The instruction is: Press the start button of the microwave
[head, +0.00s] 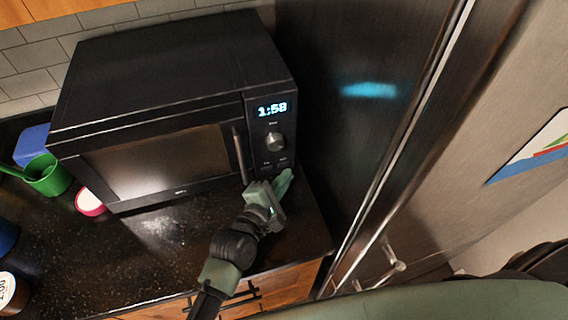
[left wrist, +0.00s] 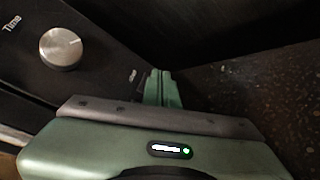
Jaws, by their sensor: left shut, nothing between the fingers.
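The black microwave (head: 150,110) stands on the dark counter with its door shut. Its display (head: 272,109) reads 1:58. Below the display are a round silver knob (head: 275,141) and small buttons near the panel's bottom. My left gripper (head: 286,180) is shut and empty at the lower right of the control panel. In the left wrist view, the fingertips (left wrist: 161,78) are together beside the panel's lower edge, close to a small button label (left wrist: 133,75). The knob (left wrist: 60,47) shows at upper left there. I cannot tell whether the fingertips touch the panel. My right gripper is not in view.
The dark fridge (head: 340,100) stands just right of the microwave. A green cup (head: 47,176), a blue object (head: 33,143) and a red-and-white round item (head: 90,202) are on the counter at left. The counter (head: 150,250) in front of the microwave is mostly clear.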

